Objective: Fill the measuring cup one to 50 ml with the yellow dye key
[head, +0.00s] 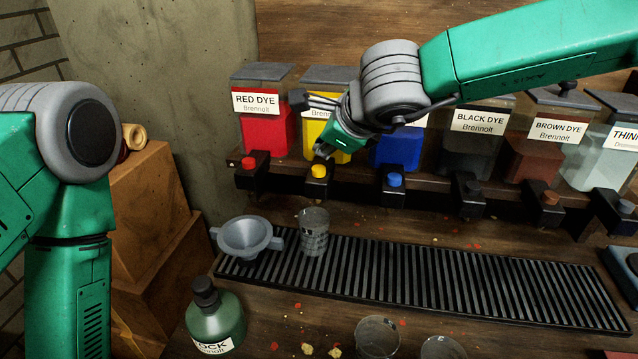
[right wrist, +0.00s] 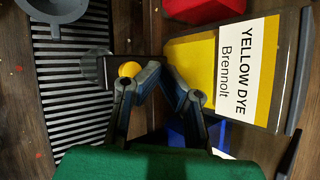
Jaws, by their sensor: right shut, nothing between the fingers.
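The yellow dye key (head: 319,171) is a round yellow knob on the dark tap under the yellow dye container (head: 314,130). In the right wrist view the yellow key (right wrist: 130,69) shows just beside the fingertips. My right gripper (head: 322,152) is shut and empty, right above the key; I cannot tell if it touches. A clear measuring cup (head: 314,238) with dark markings stands upright on the grate below the yellow tap. I see no yellow liquid in it. Its number is too small to read. My left arm shows at the left, but its gripper is out of view.
A grey funnel (head: 245,237) sits left of the cup on the slatted grate (head: 440,285). Red (head: 249,163) and blue (head: 395,180) keys flank the yellow one. A green bottle (head: 215,318) and clear cups (head: 377,338) stand in front.

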